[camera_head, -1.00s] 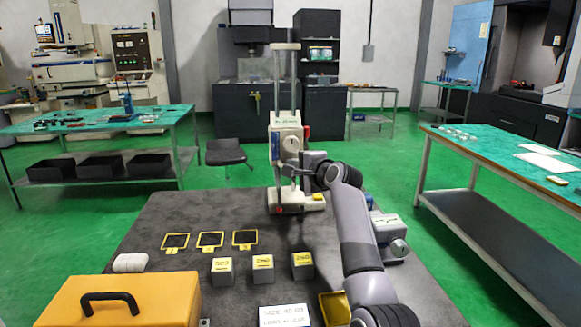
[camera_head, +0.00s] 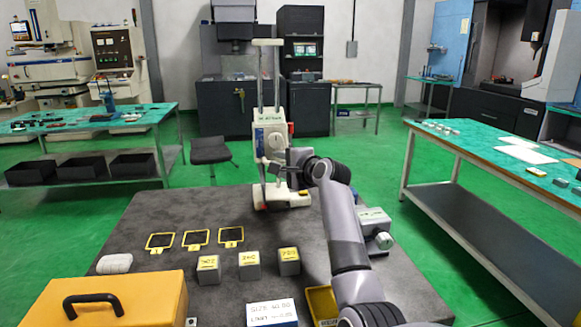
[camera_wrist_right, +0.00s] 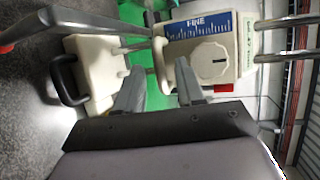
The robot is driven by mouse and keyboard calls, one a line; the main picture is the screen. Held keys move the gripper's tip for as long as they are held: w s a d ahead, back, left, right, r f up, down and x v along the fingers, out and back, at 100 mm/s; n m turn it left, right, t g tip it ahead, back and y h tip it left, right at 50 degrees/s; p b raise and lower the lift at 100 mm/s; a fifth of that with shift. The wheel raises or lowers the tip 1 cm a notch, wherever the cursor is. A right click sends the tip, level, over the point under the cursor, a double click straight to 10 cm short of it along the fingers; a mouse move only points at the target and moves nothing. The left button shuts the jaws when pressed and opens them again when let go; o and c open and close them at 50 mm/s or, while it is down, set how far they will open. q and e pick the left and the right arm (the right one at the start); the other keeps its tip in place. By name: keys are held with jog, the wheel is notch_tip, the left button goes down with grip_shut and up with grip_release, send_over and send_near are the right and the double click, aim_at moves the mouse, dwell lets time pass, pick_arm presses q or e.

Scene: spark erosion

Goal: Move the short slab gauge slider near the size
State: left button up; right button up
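The slab gauge (camera_head: 262,110) stands at the far edge of the grey table, with two upright columns on a cream base. Its white slider (camera_head: 272,133) sits on the columns, low and above the base. In the right wrist view the slider (camera_wrist_right: 212,58) shows a blue FINE scale and a round knob. My right gripper (camera_head: 281,172) is beside the slider's lower right. In the wrist view its fingers (camera_wrist_right: 158,82) are apart, with green floor showing between them; one tip is close to the slider's edge, contact unclear. My left gripper is out of view. A size card (camera_head: 272,312) lies in front.
Three grey blocks with yellow labels (camera_head: 248,266) and three yellow-framed dark pads (camera_head: 196,238) are on the table. An orange case (camera_head: 150,298) fills the front left. A yellow tray (camera_head: 321,300) and a grey device (camera_head: 374,228) are near my right arm.

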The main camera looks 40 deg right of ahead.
jog(key=v, duration=0.6)
dwell(0.7)
